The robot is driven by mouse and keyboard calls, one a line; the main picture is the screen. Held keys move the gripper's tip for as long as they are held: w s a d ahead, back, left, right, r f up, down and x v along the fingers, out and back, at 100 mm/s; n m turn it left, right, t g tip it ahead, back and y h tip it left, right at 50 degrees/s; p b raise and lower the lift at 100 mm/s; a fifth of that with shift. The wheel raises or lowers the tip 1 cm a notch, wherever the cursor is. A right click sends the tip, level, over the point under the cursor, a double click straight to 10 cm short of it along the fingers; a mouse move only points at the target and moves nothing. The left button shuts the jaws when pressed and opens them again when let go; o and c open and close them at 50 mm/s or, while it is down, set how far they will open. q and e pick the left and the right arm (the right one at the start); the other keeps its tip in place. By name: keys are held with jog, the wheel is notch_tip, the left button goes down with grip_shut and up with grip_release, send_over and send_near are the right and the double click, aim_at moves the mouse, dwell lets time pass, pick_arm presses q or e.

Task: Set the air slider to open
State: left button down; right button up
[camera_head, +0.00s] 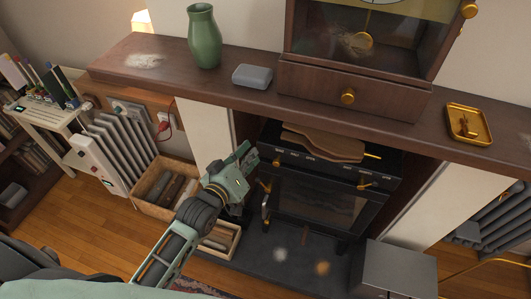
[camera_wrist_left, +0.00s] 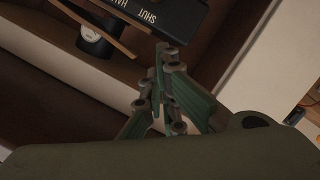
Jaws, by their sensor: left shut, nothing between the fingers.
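The black stove (camera_head: 318,200) stands in the fireplace opening under the mantel, with brass fittings on its front. In the left wrist view, a black edge with white lettering (camera_wrist_left: 148,17) reads SHUT, and another word is cut off at the top. I cannot make out the air slider's knob or its setting. My left gripper (camera_head: 246,152) is shut and empty, in front of the stove's upper left corner, below the mantel. In the wrist view its closed fingertips (camera_wrist_left: 168,50) point toward the lettered edge, apart from it as far as I can tell. My right gripper is not in view.
Brown bellows (camera_head: 320,146) lie on the stove top. The mantel (camera_head: 235,97) overhangs it, carrying a green vase (camera_head: 204,36), a grey box (camera_head: 252,77), a clock case (camera_head: 350,93) and a brass tray (camera_head: 468,123). A log crate (camera_head: 150,209) stands left; a grey box (camera_head: 395,270) stands front right.

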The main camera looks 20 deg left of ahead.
aim_at(277, 161)
pick_arm(q)
jog(key=shift+w+d+f+p, duration=0.25)
jog(key=shift+w+d+f, duration=0.6)
jog(key=shift+w+f, duration=0.3)
jog(key=shift+w+d+f+p, duration=0.25)
jog(key=shift+w+d+f, duration=0.55)
jog(key=shift+w+f, duration=0.3)
jog(key=shift+r, duration=0.1)
